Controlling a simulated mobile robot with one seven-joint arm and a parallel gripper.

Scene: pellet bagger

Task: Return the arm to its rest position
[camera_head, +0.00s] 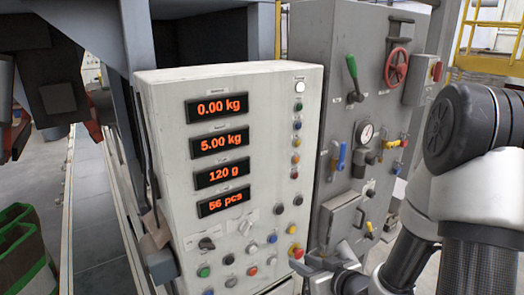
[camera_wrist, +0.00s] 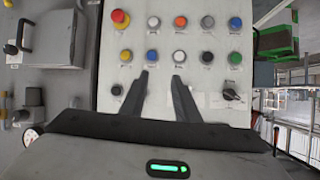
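My arm (camera_head: 465,190) comes in from the right in the head view and is bent, with its forearm low. My gripper (camera_head: 300,266) is in front of the lower right part of the white control panel (camera_head: 255,140). In the wrist view my gripper (camera_wrist: 161,75) points at the panel's rows of buttons. Its two dark fingers stand apart with nothing between them, so it is open and empty. Whether the fingertips touch the panel I cannot tell. A red and yellow emergency button (camera_wrist: 120,18) shows at the upper left of the wrist view.
The panel's displays (camera_head: 219,107) read 0.00 kg, 5.00 kg, 120 g and 56 pcs. A grey cabinet (camera_head: 345,50) with a green lever (camera_head: 352,68), red handwheel (camera_head: 396,66) and gauge (camera_head: 365,132) stands behind my arm. A green-rimmed bin (camera_head: 22,250) is at lower left.

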